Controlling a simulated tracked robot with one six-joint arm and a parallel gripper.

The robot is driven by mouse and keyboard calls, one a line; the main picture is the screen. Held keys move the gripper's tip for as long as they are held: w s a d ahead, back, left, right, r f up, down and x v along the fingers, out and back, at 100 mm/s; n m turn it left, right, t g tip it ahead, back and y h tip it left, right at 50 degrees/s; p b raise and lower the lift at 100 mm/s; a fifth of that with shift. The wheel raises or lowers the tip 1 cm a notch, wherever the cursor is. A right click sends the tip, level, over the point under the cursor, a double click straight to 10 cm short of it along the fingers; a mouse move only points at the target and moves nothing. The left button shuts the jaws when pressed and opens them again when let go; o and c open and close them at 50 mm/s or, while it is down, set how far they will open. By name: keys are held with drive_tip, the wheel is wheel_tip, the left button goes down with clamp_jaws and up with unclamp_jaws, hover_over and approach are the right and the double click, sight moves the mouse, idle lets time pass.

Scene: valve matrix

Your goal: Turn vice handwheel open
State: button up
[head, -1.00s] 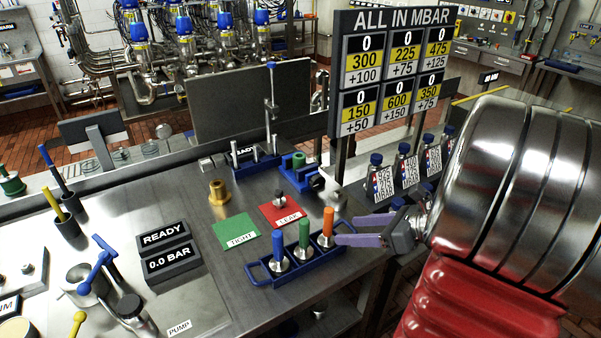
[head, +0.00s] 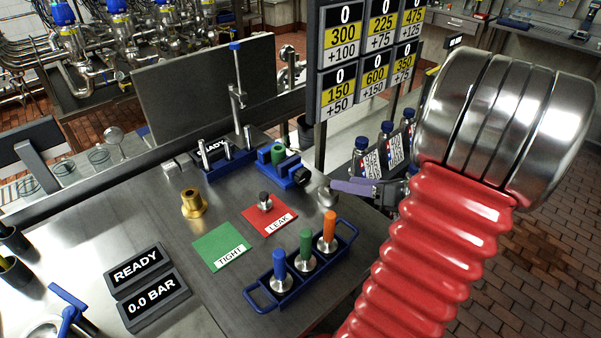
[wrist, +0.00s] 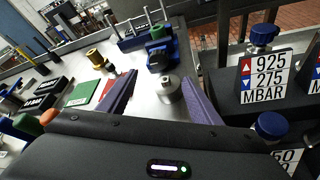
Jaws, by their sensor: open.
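A blue vice (head: 283,167) stands on the steel bench with a green cylinder (head: 278,154) in its jaws. Its dark round handwheel (head: 301,177) is on the right end, facing my gripper. In the wrist view the handwheel (wrist: 161,62) shows just beyond the fingertips. My gripper (head: 333,187), with purple fingers, is open and right of the handwheel, apart from it. In the wrist view its two fingers (wrist: 160,80) are spread. A silver metal knob-like part (wrist: 170,88) on the bench shows between them; it also shows in the head view (head: 327,196), partly hidden.
A blue rack (head: 300,268) with blue, green and orange handled plugs stands in front. Green TIGHT (head: 222,249) and red LEAK (head: 269,215) cards and a brass fitting (head: 193,204) lie left. Blue-capped labelled blocks (wrist: 263,75) and the pressure board (head: 365,60) stand right and behind.

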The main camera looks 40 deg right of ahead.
sight(307, 176)
drive_tip(key=shift+w, duration=0.25)
drive_tip(key=x, duration=1.3)
drive_tip(key=shift+w+a+f, duration=0.15)
drive_tip(key=shift+w, duration=0.05)
drive_tip(key=shift+c, duration=0.5)
drive_tip(key=c, duration=0.9)
